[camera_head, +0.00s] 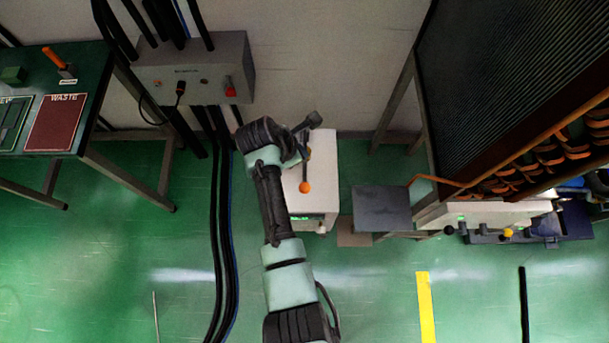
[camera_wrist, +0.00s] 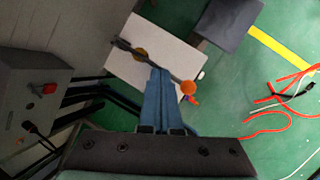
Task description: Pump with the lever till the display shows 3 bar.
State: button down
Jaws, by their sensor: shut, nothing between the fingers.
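The lever (camera_wrist: 176,80) is a dark bar with an orange ball knob (camera_wrist: 188,88) at one end. It is mounted on top of a white box (camera_head: 322,160), and its knob also shows in the head view (camera_head: 304,187). A small greenish display (camera_head: 305,218) sits on the box's front edge; its reading is too small to tell. My gripper (camera_wrist: 160,71) has its blue fingers shut together with nothing between them.
A grey box with a red knob (camera_head: 190,70) stands back left, beside a green table (camera_head: 90,105). A grey plate (camera_head: 382,208) and a second white unit (camera_head: 480,214) are to the right, under a dark rack (camera_head: 490,80). Black cables (camera_head: 222,240) run along the floor.

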jog(key=b, duration=0.4)
send_over(302, 183)
jog(key=w, duration=0.2)
notch_tip(302, 183, down, 5)
jog(key=shift+s+f, duration=0.7)
jog(key=shift+f, duration=0.3)
dwell(0.7)
jog(key=shift+s+f, duration=0.2)
jog(key=shift+f, duration=0.2)
